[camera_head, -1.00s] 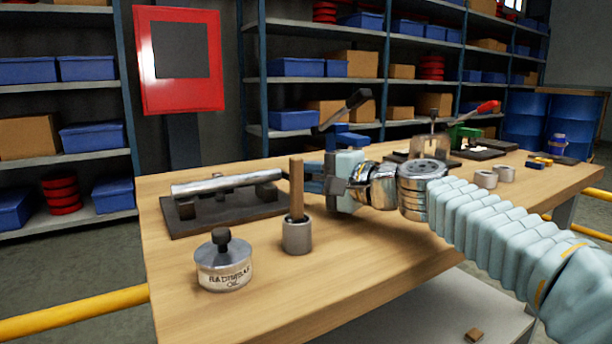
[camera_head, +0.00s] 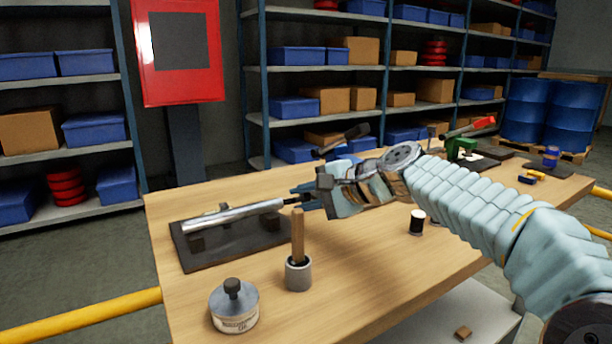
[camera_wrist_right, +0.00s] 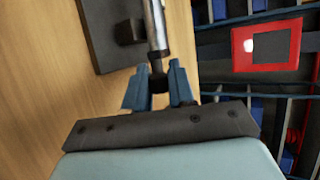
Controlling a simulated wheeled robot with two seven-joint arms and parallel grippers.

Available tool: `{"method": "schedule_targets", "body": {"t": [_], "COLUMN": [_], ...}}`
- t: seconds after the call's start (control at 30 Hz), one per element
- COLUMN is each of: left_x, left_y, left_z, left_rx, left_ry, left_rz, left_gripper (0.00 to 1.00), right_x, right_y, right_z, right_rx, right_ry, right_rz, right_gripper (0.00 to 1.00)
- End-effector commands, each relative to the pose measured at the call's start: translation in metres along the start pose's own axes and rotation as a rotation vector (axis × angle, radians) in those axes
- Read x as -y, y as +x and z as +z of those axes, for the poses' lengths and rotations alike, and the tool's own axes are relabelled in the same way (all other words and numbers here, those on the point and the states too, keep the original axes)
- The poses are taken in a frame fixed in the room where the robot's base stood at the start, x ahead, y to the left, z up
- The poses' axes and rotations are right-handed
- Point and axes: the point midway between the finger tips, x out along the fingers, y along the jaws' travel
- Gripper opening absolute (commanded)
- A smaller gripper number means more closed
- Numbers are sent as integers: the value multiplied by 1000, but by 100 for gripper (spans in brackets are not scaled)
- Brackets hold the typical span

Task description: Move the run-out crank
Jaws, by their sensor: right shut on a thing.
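The run-out crank shows as a bright metal shaft (camera_head: 232,217) lying on rests above a dark plate (camera_head: 190,256) at the table's left. In the right wrist view the shaft (camera_wrist_right: 156,28) runs up from between my fingers. My right gripper (camera_head: 294,198) reaches in from the right at the shaft's near right end. In the wrist view its two blue fingers (camera_wrist_right: 158,84) are shut on the dark narrow end (camera_wrist_right: 158,80) of the crank. The exact finger contact is small and partly shadowed. My left gripper is not in view.
A wooden-handled tool stands in a grey cup (camera_head: 299,273) just in front of the gripper. An oil can (camera_head: 234,307) stands nearer the front left. A small black-and-white spool (camera_head: 417,222) stands under my right arm. The front middle of the table is clear.

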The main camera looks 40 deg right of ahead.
Motion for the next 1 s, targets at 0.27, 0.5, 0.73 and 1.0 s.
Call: {"method": "schedule_targets", "body": {"t": [0.27,0.5,0.73,1.0], "left_x": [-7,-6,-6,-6], "left_y": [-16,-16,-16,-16], "left_z": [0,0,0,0], "left_rx": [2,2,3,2], "left_ry": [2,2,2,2], "left_rz": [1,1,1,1], "left_gripper": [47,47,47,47], "right_x": [16,23,30,34], "right_y": [1,6,11,15], "right_z": [-2,-3,-5,-6], "right_rx": [-5,-2,-2,-2], "right_ry": [97,184,262,326], "right_rz": [231,444,631,784], "right_gripper": [0,0,0,0]}}
